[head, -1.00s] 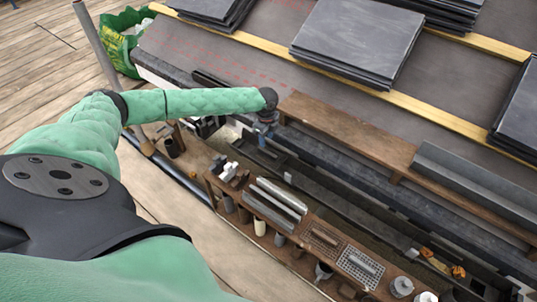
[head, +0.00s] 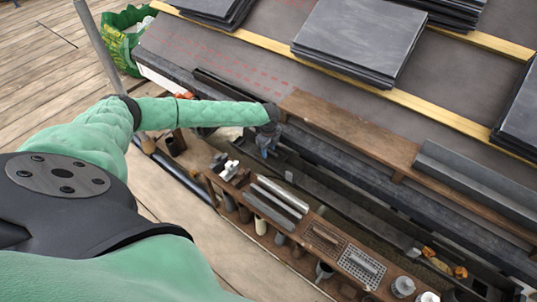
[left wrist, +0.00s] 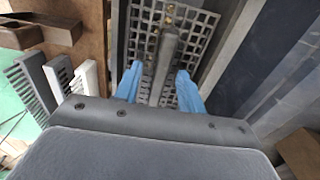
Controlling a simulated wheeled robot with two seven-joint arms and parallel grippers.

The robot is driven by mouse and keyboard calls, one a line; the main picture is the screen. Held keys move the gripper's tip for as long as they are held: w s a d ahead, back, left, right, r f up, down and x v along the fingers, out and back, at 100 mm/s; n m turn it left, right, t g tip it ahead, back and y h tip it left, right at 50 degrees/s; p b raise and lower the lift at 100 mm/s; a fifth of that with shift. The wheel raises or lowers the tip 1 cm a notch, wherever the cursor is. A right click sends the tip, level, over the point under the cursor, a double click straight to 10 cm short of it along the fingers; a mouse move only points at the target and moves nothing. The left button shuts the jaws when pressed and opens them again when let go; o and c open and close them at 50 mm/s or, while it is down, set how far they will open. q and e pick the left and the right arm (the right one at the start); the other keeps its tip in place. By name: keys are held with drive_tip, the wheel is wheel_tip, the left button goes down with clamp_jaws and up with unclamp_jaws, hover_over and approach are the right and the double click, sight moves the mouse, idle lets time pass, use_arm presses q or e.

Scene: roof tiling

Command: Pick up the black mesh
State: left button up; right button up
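A dark mesh with square holes (left wrist: 199,31) lies below my left gripper in the left wrist view. A grey bar (left wrist: 165,55) runs over the middle of the mesh and between the fingers. My left gripper (left wrist: 159,88) has two blue fingers, spread apart, one on each side of the bar; I see no clear contact. In the head view my left gripper (head: 266,146) is low at the left end of the long dark gutter, and the mesh beneath it cannot be made out. My right gripper is not in view.
A wooden rack (head: 290,222) holds metal strips and small parts in front of the gutter. A grey grid (head: 361,265) lies on its right part. A wooden plank (head: 350,130) lies behind the gutter. Slate stacks (head: 358,38) lie on the roof.

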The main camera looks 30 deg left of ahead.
sight(269, 150)
use_arm(q)
drive_tip(key=shift+c, duration=0.2)
clamp_jaws()
drive_tip(key=shift+r, duration=0.1)
drive_tip(key=shift+r, duration=0.2)
wheel_tip(269, 150, up, 4)
drive_tip(key=shift+r, duration=0.1)
drive_tip(key=s+d+r+p, duration=0.1)
drive_tip(key=s+d+r, duration=0.1)
drive_tip(key=d+r, duration=0.4)
drive_tip(key=d, duration=0.5)
drive_tip(key=shift+d+r, duration=0.2)
drive_tip(key=shift+d, duration=0.05)
